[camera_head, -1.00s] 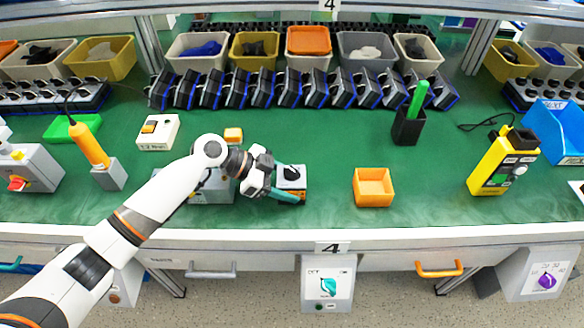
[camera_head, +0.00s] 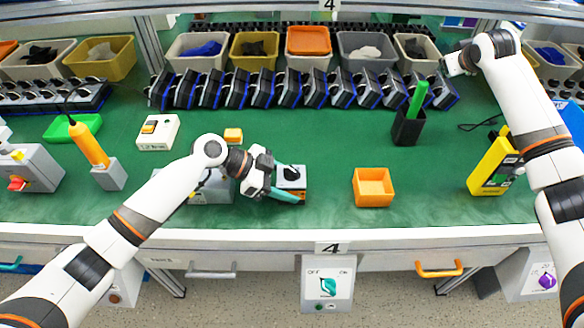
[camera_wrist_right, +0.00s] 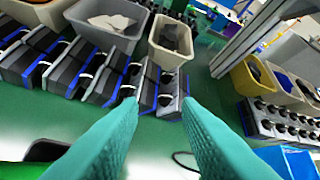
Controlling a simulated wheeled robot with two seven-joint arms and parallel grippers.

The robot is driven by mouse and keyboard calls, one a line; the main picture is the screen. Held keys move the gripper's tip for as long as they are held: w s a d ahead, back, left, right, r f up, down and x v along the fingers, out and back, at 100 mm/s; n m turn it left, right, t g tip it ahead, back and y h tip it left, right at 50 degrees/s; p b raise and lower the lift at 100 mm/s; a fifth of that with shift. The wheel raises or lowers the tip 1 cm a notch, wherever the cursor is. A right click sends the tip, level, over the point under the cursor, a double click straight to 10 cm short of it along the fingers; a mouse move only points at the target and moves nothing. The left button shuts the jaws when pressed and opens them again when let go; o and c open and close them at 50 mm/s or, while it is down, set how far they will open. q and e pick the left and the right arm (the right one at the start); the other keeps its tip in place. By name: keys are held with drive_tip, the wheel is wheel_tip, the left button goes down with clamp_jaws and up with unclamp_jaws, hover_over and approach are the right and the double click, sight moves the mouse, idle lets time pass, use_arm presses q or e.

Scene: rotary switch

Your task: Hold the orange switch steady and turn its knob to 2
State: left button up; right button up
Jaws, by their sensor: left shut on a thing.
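The orange switch (camera_head: 300,196) sits near the table's front edge in the head view. It is a small box with an orange lower part, a light grey top and a black knob (camera_head: 291,172). My left gripper (camera_head: 282,192) is shut on the switch from the left, one teal finger showing along its front. The number the knob points to is too small to read. My right gripper (camera_head: 452,64) is at the back right in the head view, far from the switch. In the right wrist view its teal fingers (camera_wrist_right: 160,104) are apart with nothing between them.
An orange open box (camera_head: 373,200) stands right of the switch. A black holder with a green stick (camera_head: 408,130) and a yellow device (camera_head: 488,170) are farther right. A row of black-and-blue units (camera_head: 290,90) and bins line the back. The green tabletop behind the orange box is clear.

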drive_tip(key=s+a+n+g+y, duration=0.1)
drive_tip(key=a+g+y, duration=0.15)
drive_tip(key=a, duration=1.15)
drive_tip(key=n+g, duration=0.5)
drive_tip(key=g, duration=0.2)
hover_over(291, 169)
drive_tip(key=f, duration=0.1)
drive_tip(key=shift+f+h, duration=0.25)
drive_tip(key=shift+f, duration=4.25)
clamp_jaws()
